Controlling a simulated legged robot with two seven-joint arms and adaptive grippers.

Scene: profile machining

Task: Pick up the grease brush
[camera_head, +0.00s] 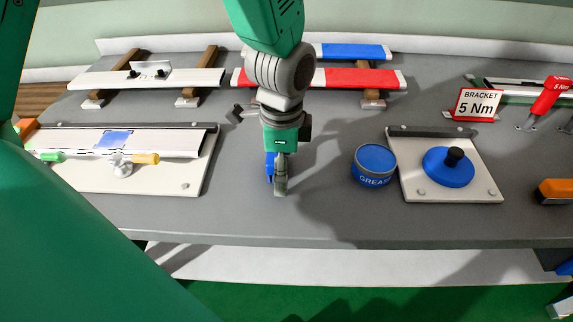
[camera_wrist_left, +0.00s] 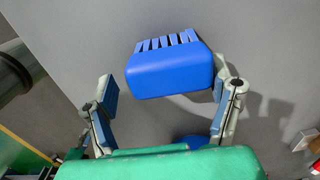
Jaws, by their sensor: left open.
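The grease brush (camera_wrist_left: 170,70) is a blue block with a ribbed edge in the left wrist view. It lies between the finger ends of my left gripper (camera_wrist_left: 165,80), close to the right finger and with a gap to the left one. The gripper is open. In the head view my left gripper (camera_head: 278,185) points down over the front middle of the bench, with some blue (camera_head: 269,166) beside its fingers; I cannot tell there whether this is the brush or a finger pad. More blue shows low in the wrist view, partly hidden by the green gripper body. My right gripper is not in view.
A blue grease tin (camera_head: 374,165) stands right of the gripper, beside a pale plate (camera_head: 485,188) with a blue knobbed disc (camera_head: 447,170). A fixture plate (camera_head: 185,178) is at left. Red and blue profiles (camera_head: 330,78) lie behind. The grey bench front (camera_head: 330,225) is clear.

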